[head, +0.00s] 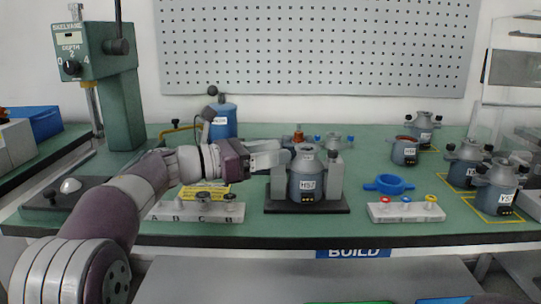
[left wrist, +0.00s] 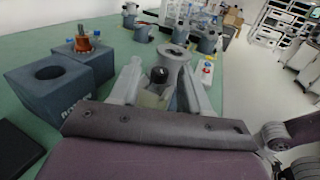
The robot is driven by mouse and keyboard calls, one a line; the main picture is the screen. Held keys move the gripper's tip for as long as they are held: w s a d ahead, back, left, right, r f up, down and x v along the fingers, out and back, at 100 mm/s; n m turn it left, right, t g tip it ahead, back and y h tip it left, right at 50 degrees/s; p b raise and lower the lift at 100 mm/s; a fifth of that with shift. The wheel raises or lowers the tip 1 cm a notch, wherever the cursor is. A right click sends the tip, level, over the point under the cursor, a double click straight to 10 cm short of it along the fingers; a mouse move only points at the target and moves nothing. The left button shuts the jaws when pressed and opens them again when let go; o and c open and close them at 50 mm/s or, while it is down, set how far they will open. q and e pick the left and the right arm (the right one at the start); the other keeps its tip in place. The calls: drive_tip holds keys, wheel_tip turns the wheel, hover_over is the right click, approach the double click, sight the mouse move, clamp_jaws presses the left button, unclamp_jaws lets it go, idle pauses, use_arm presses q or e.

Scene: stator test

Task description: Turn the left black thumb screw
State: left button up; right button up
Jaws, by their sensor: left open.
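A grey stator housing (head: 307,185) with a white label stands upright in a fixture on a black base (head: 307,208). It also shows in the left wrist view (left wrist: 175,55). My left gripper (head: 284,156) reaches in from the left at the housing's upper left side. In the left wrist view, a black thumb screw (left wrist: 158,75) sits between the two spread fingers (left wrist: 160,78). I cannot tell whether either finger touches it. In the head view, the gripper hides this left screw. A dark knob (head: 333,154) shows at the housing's right side. My right gripper is out of view.
A labelled grey tray (head: 170,212) lies front left of the fixture. More housings (head: 495,188) stand far right. A green press (head: 120,90) stands at left.

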use_arm(q)
clamp_jaws()
drive_tip(key=shift+f+b, duration=0.1)
drive_tip(key=shift+b, duration=0.2)
drive_tip(key=n+t+y+b, duration=0.1)
drive_tip(key=n+t+b, duration=0.1)
drive_tip(key=t+b, duration=0.1)
drive_tip(key=n+t+y+b, duration=0.1)
drive_tip(key=b, duration=0.1)
drive_tip(key=shift+s+d+f+y, duration=0.2)
drive_tip(key=shift+s+d+y, duration=0.1)
drive_tip(key=shift+s, duration=0.1)
drive_tip(key=n+t+y+b, duration=0.1)
drive_tip(key=n+t+y, duration=0.2)
drive_tip(key=shift+s+d+r+b, duration=0.2)
drive_tip(key=shift+b, duration=0.2)
drive_tip(key=n+t+y, duration=0.2)
drive_tip(key=shift+s+d+r+y, duration=0.1)
drive_tip(key=shift+d+y, duration=0.1)
drive_tip(key=shift+y, duration=0.2)
drive_tip(key=shift+d+n+t+y, duration=0.1)
drive_tip(key=shift+n+t+y, duration=0.6)
drive_tip(key=shift+n+y, duration=0.7)
drive_tip(key=shift+y, duration=0.4)
